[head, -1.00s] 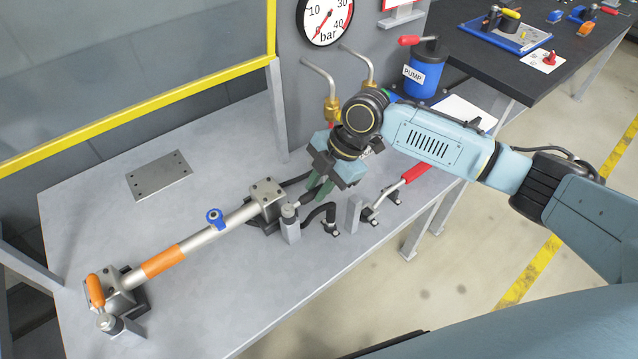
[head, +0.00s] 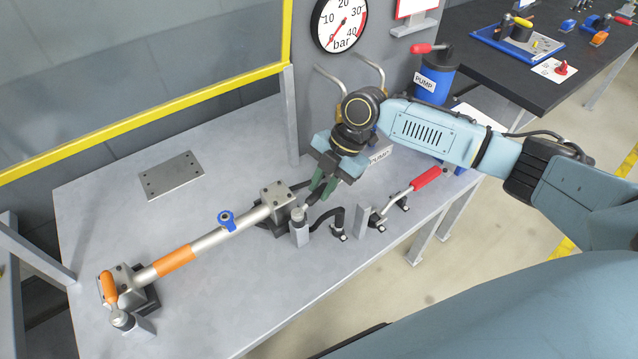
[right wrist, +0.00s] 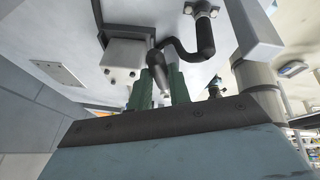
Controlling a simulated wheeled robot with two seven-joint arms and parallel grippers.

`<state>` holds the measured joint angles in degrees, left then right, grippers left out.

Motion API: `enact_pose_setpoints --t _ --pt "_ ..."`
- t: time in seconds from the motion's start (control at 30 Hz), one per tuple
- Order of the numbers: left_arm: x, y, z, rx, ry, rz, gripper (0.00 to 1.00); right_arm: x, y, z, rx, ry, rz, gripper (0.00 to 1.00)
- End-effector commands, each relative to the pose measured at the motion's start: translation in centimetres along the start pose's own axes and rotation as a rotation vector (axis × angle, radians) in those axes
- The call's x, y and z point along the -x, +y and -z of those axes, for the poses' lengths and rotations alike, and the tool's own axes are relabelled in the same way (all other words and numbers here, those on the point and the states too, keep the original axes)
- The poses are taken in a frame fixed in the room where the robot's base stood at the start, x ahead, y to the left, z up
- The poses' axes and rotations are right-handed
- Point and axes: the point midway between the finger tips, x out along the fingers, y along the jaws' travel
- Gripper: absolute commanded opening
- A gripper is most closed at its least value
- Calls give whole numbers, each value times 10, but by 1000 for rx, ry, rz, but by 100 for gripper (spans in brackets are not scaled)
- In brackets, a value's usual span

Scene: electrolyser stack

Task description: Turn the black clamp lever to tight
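The black clamp lever (right wrist: 158,68) is on the clamp post (head: 299,234) at the right end of the pipe (head: 207,240), beside the grey end block (head: 279,196). It points from the post up and right in the head view. My right gripper (head: 318,191) reaches down to it; its green fingers (right wrist: 161,86) lie close on both sides of the lever and look shut on it. The fingers hide part of the lever in the head view. My left gripper is in neither view now.
A black bent hose (head: 341,220) and a red-handled lever (head: 425,180) lie right of the post. An orange lever (head: 109,288) is on the clamp at the pipe's left end. A pressure gauge (head: 341,22) hangs behind. The bench (head: 120,225) has free room behind the pipe.

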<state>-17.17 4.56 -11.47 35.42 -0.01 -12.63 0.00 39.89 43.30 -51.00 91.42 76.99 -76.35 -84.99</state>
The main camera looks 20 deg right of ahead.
Motion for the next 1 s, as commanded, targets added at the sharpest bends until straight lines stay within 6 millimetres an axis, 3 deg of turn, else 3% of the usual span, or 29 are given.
enact_pose_setpoints --t 0.03,0.17,0.53,0.67,1.0 --pt "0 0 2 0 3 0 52 0 0 0 -1 0 1 25" --pt "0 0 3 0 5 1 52 0 1 0 1 0 2 41" --pt "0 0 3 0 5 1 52 7 1 0 0 -2 0 41" --pt "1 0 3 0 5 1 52 27 1 0 0 -2 -1 41" --pt "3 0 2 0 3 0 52 102 2 0 0 -2 -1 41"
